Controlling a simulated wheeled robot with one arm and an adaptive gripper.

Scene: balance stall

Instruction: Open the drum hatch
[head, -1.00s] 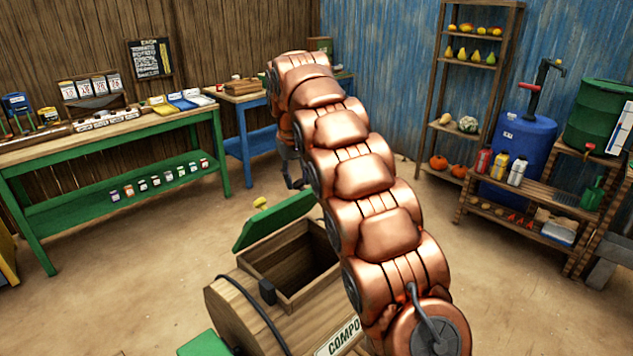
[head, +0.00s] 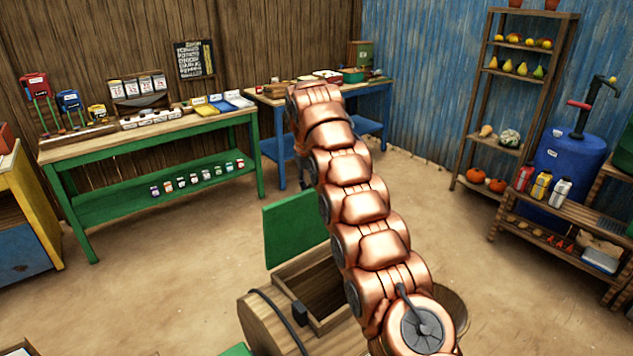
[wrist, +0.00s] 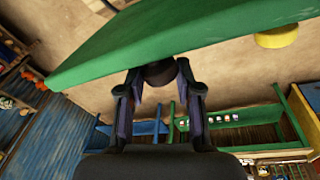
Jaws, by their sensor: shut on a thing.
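The wooden drum (head: 262,325) lies at the bottom of the head view, partly behind my arm. Its green hatch (head: 294,230) stands raised at the far edge of the square opening (head: 325,285), close to upright. The dark inside of the drum shows. In the wrist view the hatch (wrist: 200,40) spans the top, and my gripper (wrist: 158,78) is shut on a dark round knob (wrist: 160,72) at its face. In the head view the hatch and my copper arm hide the grip on the knob.
A green table (head: 150,136) with packets and trays stands at the back left, a blue table (head: 375,92) behind it. A tall shelf (head: 470,120), a blue barrel (head: 570,160) and a low bench (head: 565,215) stand right. Open dirt floor surrounds the drum.

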